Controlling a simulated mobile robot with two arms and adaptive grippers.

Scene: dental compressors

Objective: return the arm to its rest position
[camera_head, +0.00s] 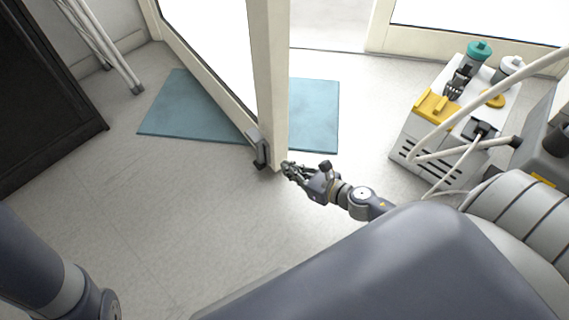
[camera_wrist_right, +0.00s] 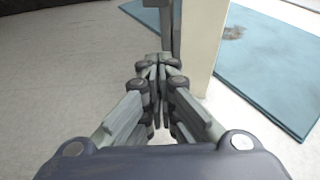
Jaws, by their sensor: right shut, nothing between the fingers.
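My right gripper (camera_head: 290,170) reaches out from the right toward the edge of an open door (camera_head: 268,80). Its fingers are shut and empty, close beside the door's lower end; I cannot tell whether they touch it. In the right wrist view the shut fingers (camera_wrist_right: 157,75) point at the door edge (camera_wrist_right: 200,40) and its dark handle (camera_wrist_right: 168,25). The handle (camera_head: 259,148) also shows in the head view, left of the gripper. Part of my left arm (camera_head: 50,270) shows at the lower left, but its gripper is out of view.
A blue mat (camera_head: 315,115) lies under the door. A dental compressor (camera_head: 415,140) with yellow parts and bottles stands at the right. A dark cabinet (camera_head: 45,90) and white poles (camera_head: 105,45) are at the left. The floor (camera_head: 190,210) between is clear.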

